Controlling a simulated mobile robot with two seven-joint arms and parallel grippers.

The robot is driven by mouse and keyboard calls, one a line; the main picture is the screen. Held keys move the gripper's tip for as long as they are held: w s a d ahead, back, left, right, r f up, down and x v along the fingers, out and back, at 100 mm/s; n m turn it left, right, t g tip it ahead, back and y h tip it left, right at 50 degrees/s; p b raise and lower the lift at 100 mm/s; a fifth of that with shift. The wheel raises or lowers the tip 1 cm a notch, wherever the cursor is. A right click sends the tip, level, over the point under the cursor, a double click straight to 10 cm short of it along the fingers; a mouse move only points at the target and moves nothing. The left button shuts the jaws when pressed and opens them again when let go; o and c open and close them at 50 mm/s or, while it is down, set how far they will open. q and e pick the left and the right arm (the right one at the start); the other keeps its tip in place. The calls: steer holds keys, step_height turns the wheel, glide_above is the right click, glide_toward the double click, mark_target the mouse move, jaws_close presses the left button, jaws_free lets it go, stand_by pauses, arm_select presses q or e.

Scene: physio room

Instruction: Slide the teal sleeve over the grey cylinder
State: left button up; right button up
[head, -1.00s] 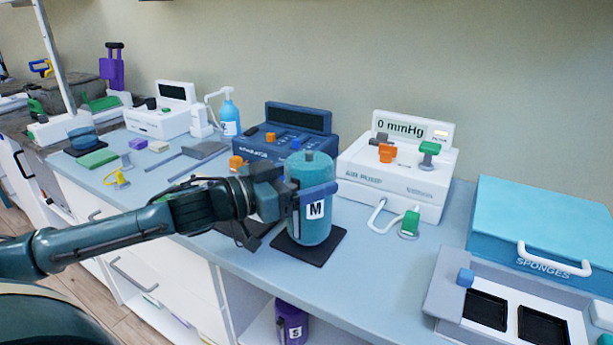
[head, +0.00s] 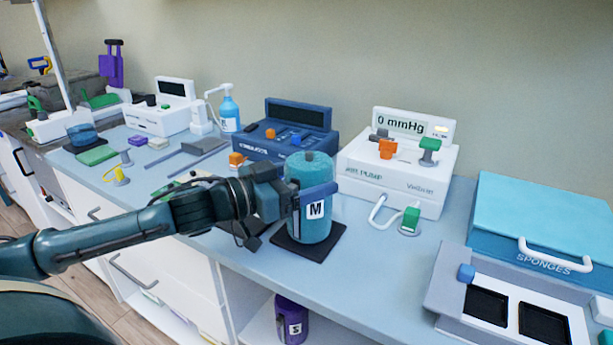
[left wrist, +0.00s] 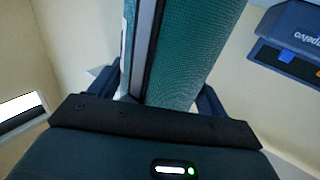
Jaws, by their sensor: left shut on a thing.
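The teal sleeve (head: 303,222), marked with a white M label, stands upright over the small black base plate (head: 327,250) on the counter. A small grey top (head: 309,156), apparently of the grey cylinder, shows at the sleeve's upper end; the rest of the cylinder is hidden. The sleeve's lower edge looks close to or on the plate; I cannot tell if it touches. My left gripper (head: 309,189) is shut on the sleeve from the left, a blue finger across its front. In the left wrist view the teal sleeve (left wrist: 205,50) fills the space between the fingers. My right gripper is not in view.
A dark blue device (head: 285,136) and a white air pump (head: 390,184) stand behind the sleeve. A green clip (head: 411,217) with a white hose lies to its right. A teal sponges box (head: 545,220) and a grey tray (head: 452,290) are farther right. Some counter is clear between.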

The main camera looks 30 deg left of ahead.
arm_select(q)
steer(key=o, duration=1.1)
steer(key=shift+o, duration=0.5)
